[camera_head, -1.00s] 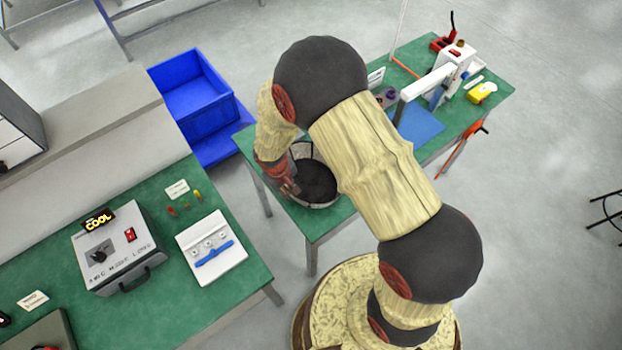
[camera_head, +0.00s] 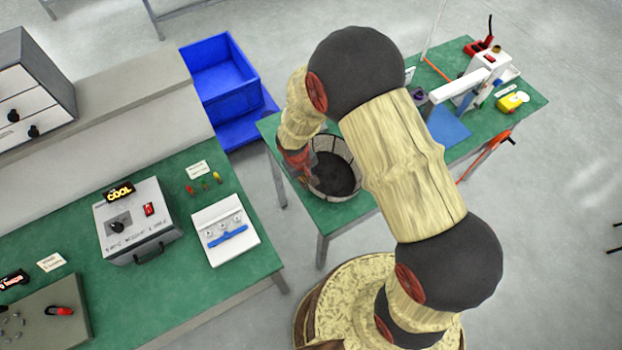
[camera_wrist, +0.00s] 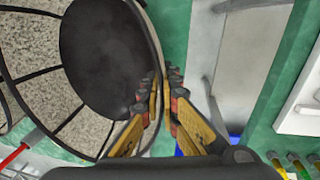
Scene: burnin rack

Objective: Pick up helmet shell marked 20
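A round, bowl-like shell (camera_head: 338,186) stands on the green table, with a dark inside and a pale segmented wall. I take it for the helmet shell, but no 20 can be read on it. In the wrist view the shell (camera_wrist: 103,52) fills the left side, its speckled wall crossed by dark ribs. My gripper (camera_head: 313,181) reaches down at the shell's left rim. In the wrist view my gripper's fingers (camera_wrist: 163,98) are close together, one on each side of the rim, and look shut on it. The fingertips partly hide the rim.
Blue bins (camera_head: 224,83) stand behind the table's left end. A press-like device (camera_head: 484,72) and a blue mat (camera_head: 450,126) occupy its right part. A nearer green bench (camera_head: 185,300) holds a grey box (camera_head: 137,222) and a white fixture (camera_head: 226,230). Open floor lies right.

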